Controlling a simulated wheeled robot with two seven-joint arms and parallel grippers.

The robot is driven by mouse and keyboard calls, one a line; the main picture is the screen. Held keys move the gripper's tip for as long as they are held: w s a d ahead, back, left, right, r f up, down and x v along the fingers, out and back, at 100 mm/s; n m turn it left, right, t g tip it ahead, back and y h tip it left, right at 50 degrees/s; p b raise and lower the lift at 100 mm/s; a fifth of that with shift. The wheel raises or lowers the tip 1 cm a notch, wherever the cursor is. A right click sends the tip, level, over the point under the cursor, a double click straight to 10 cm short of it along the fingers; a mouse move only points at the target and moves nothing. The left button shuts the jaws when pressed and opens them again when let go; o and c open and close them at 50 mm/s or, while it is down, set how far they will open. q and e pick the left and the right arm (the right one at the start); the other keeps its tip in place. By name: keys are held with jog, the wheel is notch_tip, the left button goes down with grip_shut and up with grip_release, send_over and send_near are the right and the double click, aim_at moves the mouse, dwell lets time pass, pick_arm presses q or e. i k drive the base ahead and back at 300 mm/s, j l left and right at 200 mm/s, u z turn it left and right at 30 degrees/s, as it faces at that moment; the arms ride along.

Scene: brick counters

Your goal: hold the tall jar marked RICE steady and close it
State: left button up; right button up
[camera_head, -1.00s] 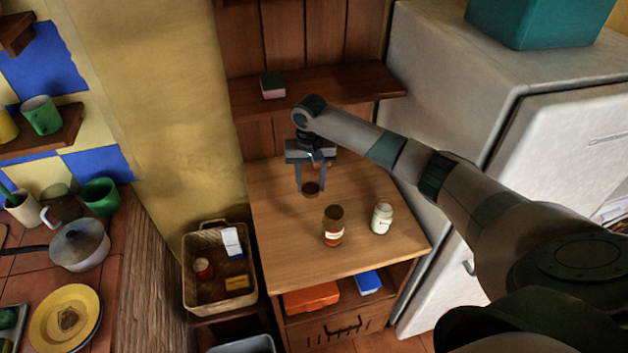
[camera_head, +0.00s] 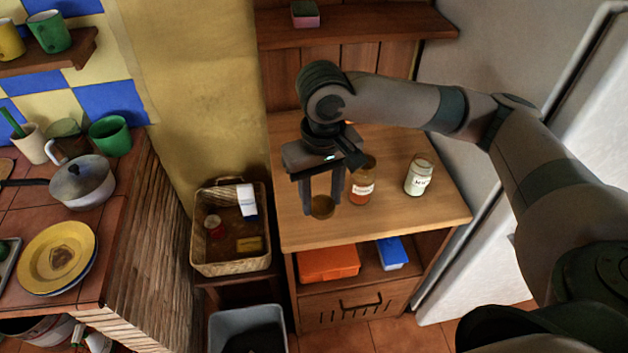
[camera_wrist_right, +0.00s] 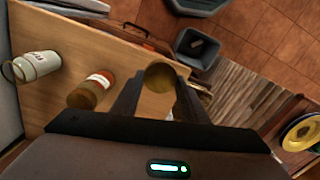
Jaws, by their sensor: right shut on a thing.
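My right gripper (camera_head: 322,200) is shut on a round brown lid (camera_head: 322,207), held low between its two fingers. In the right wrist view the lid (camera_wrist_right: 160,77) sits at the fingertips. A white-filled glass jar (camera_head: 418,175) stands upright on the wooden counter, to the right of the gripper. It also shows at the left of the wrist view (camera_wrist_right: 40,66); its label is too small to read surely. I cannot tell for sure which is marked RICE. My left gripper is not in view.
A wicker basket (camera_head: 200,254) with small items stands left of the wooden counter (camera_head: 440,207). An orange box (camera_head: 328,263) and a blue box (camera_head: 392,253) lie on the shelf below. A fridge stands at right, and a sponge (camera_head: 305,14) on the upper shelf.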

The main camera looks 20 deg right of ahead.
aim_at(421, 169)
jog(key=k+z, duration=0.25)
jog(key=k+l+z, duration=0.15)
jog(key=l+z, duration=0.7)
jog(key=k+l+z, duration=0.1)
jog(key=l+z, duration=0.35)
